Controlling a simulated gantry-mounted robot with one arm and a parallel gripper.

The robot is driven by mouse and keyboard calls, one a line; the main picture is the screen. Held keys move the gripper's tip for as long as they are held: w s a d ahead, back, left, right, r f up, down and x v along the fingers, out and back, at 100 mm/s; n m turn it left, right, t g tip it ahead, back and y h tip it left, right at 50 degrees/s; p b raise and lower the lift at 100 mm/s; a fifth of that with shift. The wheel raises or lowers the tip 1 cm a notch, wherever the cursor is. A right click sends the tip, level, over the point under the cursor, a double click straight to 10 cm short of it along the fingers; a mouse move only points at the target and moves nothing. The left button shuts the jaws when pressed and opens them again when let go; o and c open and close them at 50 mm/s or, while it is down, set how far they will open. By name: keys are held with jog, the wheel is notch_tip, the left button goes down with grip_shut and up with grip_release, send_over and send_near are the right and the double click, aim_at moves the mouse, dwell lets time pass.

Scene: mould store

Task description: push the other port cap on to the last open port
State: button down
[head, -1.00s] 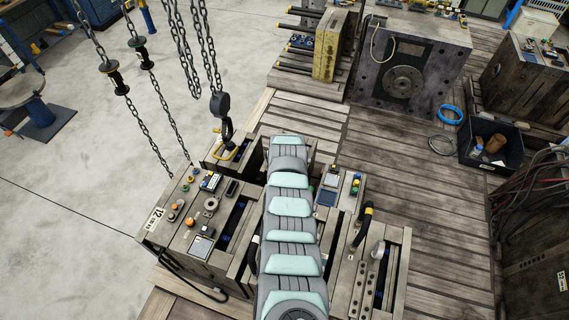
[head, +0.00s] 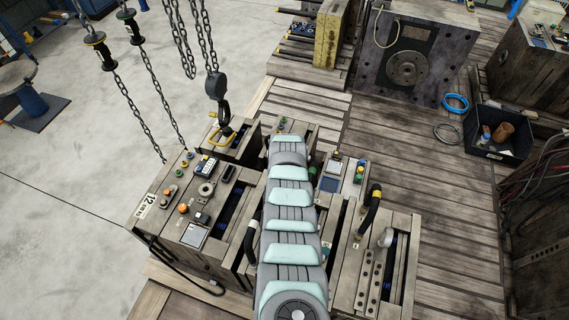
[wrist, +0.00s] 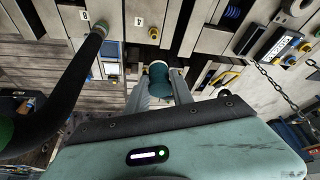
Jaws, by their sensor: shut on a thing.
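In the wrist view my gripper (wrist: 164,82) is shut on a dark teal rounded thing, which looks like the port cap (wrist: 158,72). The cap is held between grey fingers, and its lower part is hidden by them. A small brass port (wrist: 153,33) shows just beyond the cap, beside a white label with a 4 (wrist: 138,21). The cap looks apart from the port; the distance is hard to judge. In the head view my arm covers the gripper, the cap and that port.
A black hose (wrist: 65,85) curves close on the left in the wrist view. In the head view another black hose (head: 371,210) rises right of my arm. Chains and a hook (head: 216,88) hang over the left mould half (head: 205,215). Planks on the right (head: 430,190) are clear.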

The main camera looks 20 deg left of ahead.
jog(key=shift+f+b, duration=4.05)
jog(key=shift+f, duration=0.55)
jog(key=shift+f+b, duration=1.35)
jog(key=shift+f, duration=0.2)
jog(key=c, duration=1)
grip_release()
jog(key=shift+c, duration=0.2)
jog(key=p+v, duration=0.3)
jog(key=p, duration=0.1)
jog(key=shift+r, duration=0.15)
jog(key=p+v, duration=0.2)
jog(key=v, duration=0.5)
jog(key=shift+s+r, duration=0.2)
jog(key=shift+d, duration=0.15)
